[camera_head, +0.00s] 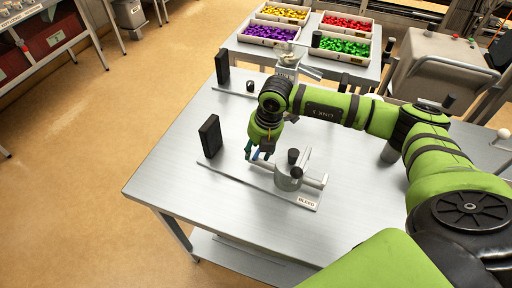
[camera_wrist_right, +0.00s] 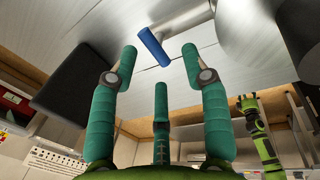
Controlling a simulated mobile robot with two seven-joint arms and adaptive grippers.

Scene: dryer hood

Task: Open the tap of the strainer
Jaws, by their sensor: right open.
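The strainer (camera_head: 289,182) is a grey metal body with a black knob on top, fixed on a plate on the near table. Its tap has a blue handle (camera_wrist_right: 153,46) on a grey stem, seen clearly in the right wrist view. My right gripper (camera_wrist_right: 160,56) has its teal fingers spread, with the blue handle just beyond and between the two outer fingertips. No contact shows. In the head view the right gripper (camera_head: 258,154) points down beside the strainer's left side and partly hides the tap. A small green arm with a gripper (camera_wrist_right: 246,103), apparently my left one, shows far off in the wrist view.
A black upright block (camera_head: 210,136) stands left of the gripper on the same plate. A second black block (camera_head: 222,67) and another metal fitting (camera_head: 288,62) stand behind. Bins of coloured parts (camera_head: 268,32) lie on the back table. The table's left front (camera_head: 180,185) is clear.

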